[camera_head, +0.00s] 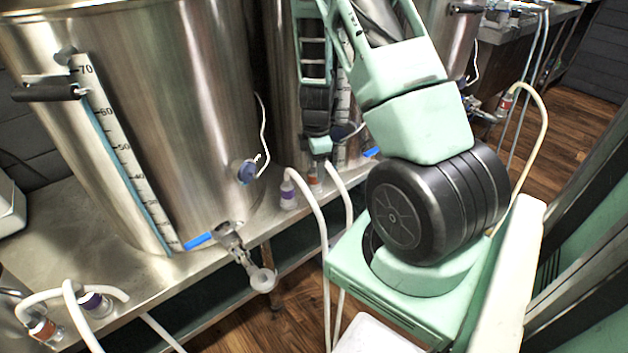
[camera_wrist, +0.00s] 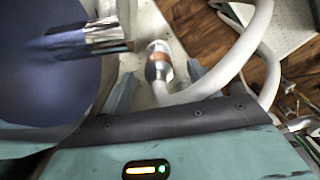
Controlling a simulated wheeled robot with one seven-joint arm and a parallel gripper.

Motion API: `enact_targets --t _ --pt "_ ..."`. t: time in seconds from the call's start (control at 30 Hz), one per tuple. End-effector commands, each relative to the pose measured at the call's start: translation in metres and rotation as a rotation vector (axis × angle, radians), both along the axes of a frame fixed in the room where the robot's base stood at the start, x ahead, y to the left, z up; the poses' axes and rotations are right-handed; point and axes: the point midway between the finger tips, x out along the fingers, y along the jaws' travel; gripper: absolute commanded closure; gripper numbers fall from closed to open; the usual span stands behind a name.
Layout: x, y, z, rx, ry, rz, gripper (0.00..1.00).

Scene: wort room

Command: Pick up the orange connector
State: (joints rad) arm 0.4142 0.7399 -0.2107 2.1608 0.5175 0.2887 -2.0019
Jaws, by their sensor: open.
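The orange connector (camera_head: 315,186) stands on the steel bench beside the second kettle, with a white hose on it. In the wrist view it shows as a metal and white fitting (camera_wrist: 158,60) with a dull orange band, joined to a thick white hose (camera_wrist: 222,85). My gripper (camera_head: 320,147) is above it in the head view, pointing down. In the wrist view my open gripper (camera_wrist: 158,85) has one finger on each side of the connector, with visible gaps. Contact cannot be told. The gripper's fingertips are partly hidden in the head view.
A purple-banded connector (camera_head: 288,194) stands close left of the orange one. A blue round part (camera_wrist: 45,75) with a metal stem (camera_wrist: 90,38) crowds the gripper's left. Another orange-banded connector (camera_head: 43,330) is at lower left.

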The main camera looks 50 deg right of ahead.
Motion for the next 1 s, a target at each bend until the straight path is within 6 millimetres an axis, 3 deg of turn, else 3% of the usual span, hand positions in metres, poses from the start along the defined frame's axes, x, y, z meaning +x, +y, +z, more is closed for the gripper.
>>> enact_targets --t 0.43,0.73,0.77,0.93,1.0 --pt "0.005 0.003 -0.051 0.001 0.0 0.0 0.39" --pt "0.005 0.002 -0.056 -0.001 -0.001 0.001 0.39" --pt "0.005 0.002 -0.056 -0.001 -0.001 0.001 0.42" --pt "0.005 0.002 -0.055 -0.001 -0.001 0.001 0.89" --pt "0.005 0.002 -0.055 -0.001 -0.001 0.001 0.89"
